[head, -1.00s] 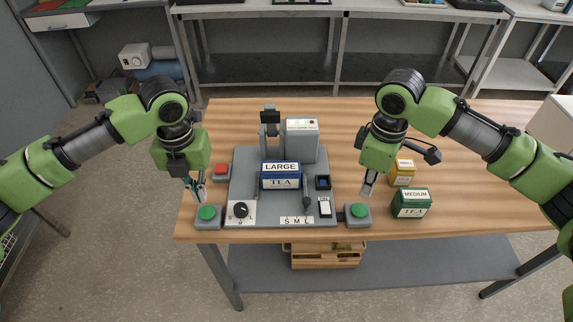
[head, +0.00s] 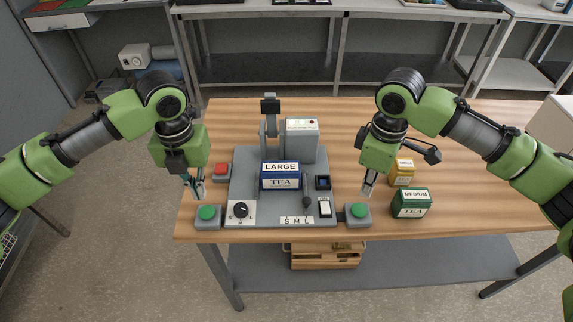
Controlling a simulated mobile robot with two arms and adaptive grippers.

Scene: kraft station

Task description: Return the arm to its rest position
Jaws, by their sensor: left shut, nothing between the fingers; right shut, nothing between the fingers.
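My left gripper (head: 197,190) is shut and empty, pointing down above the table's left side, behind the left green button (head: 207,212) and left of the red button (head: 222,171). My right gripper (head: 368,188) is shut and empty, pointing down behind the right green button (head: 358,211). Between them stands the grey machine (head: 303,143) on its base plate, with the blue LARGE TEA box (head: 281,177) on it. The machine's dark-topped lever (head: 270,108) stands raised at the back.
The green MEDIUM tea box (head: 411,204) and the yellow SMALL box (head: 403,172) stand right of my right gripper. A dial (head: 240,210) and a switch (head: 325,208) sit on the plate's front. The wooden table (head: 480,190) is clear on the right. A wooden crate (head: 325,258) sits below.

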